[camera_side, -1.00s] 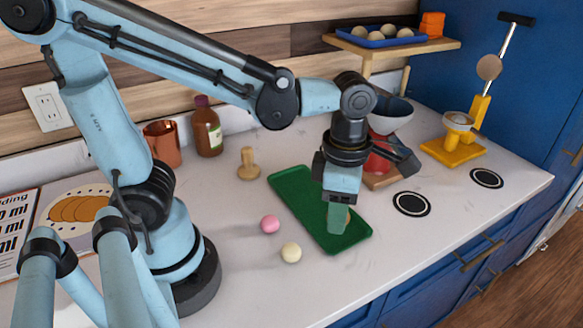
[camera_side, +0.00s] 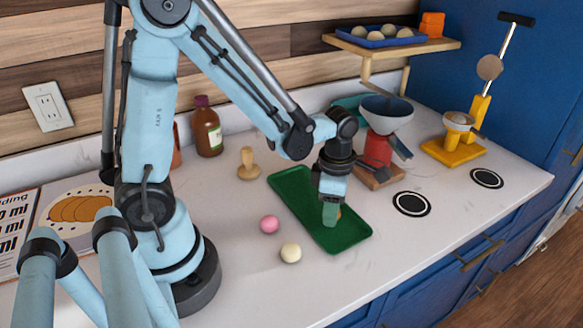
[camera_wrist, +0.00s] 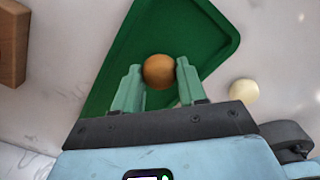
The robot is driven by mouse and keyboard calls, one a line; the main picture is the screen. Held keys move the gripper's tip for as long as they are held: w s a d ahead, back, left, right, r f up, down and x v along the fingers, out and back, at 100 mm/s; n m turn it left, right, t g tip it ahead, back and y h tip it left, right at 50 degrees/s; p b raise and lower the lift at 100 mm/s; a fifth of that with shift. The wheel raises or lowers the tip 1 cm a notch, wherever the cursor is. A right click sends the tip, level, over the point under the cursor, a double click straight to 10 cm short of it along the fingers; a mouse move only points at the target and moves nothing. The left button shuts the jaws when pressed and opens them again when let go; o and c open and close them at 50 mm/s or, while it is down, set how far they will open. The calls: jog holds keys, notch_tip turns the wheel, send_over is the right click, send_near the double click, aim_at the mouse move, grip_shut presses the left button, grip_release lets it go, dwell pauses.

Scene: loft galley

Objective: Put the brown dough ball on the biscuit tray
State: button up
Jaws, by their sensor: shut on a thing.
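The brown dough ball (camera_wrist: 159,70) is between the fingertips of my gripper (camera_wrist: 158,72) in the wrist view. My gripper is shut on it. In the side view my gripper (camera_side: 331,223) points down over the green biscuit tray (camera_side: 292,190), and only a sliver of the ball shows beside the fingers. The tray also fills much of the wrist view (camera_wrist: 200,25) behind the ball. The ball is over the tray's area; I cannot tell whether it touches the tray's floor.
A pink ball (camera_side: 269,224) and a cream ball (camera_side: 291,253) lie on the counter left of the tray. A wooden stamp (camera_side: 248,165) and a brown bottle (camera_side: 207,128) stand behind. A red-based device with a bowl (camera_side: 385,115) stands behind the tray to the right.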

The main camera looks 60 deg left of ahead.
jog(key=shift+f, duration=0.25)
jog(key=shift+f, duration=0.1)
jog(key=o, duration=1)
jog(key=shift+o, duration=0.2)
